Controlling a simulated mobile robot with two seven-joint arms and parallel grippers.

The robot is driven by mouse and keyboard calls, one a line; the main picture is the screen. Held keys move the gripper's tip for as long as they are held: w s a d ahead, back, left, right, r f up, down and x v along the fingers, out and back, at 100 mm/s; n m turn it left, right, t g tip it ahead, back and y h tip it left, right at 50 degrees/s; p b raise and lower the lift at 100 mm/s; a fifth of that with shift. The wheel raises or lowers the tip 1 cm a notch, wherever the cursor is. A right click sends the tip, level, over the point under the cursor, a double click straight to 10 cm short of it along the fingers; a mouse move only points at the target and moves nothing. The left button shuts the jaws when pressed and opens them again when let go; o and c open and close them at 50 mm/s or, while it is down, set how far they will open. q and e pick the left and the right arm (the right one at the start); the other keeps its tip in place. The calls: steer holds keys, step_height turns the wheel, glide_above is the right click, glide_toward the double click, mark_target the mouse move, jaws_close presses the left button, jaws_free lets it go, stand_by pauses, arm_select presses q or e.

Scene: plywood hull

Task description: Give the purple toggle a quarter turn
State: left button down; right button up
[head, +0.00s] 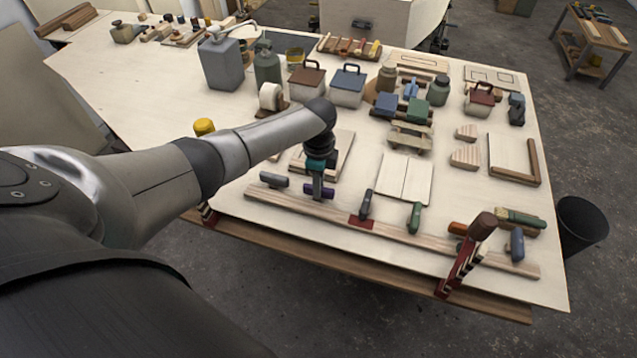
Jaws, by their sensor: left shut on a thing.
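The purple toggle (326,192) sits on a long wooden rail (340,205) near the table's front edge. It appears to lie roughly along the rail. My left arm reaches in from the left, and its gripper (316,186) points down at the toggle. The gripper is shut on the toggle and hides its middle. My right gripper is not in view.
Other toggles share the rail: grey (273,180) to the left, dark grey (365,205), green (414,217), orange (457,228) and blue (517,245) to the right. A red-handled clamp (466,258) rises at the front right. Boards (404,178) lie behind the rail.

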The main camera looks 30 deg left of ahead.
arm_select(q)
steer(key=shift+m, duration=0.3)
stand_by(0.4)
steer(key=c, duration=0.8)
jaws_free()
steer(key=shift+o, duration=0.2)
step_height(320, 180, up, 15)
steer(key=p, duration=0.1)
steer(key=shift+r, duration=0.2)
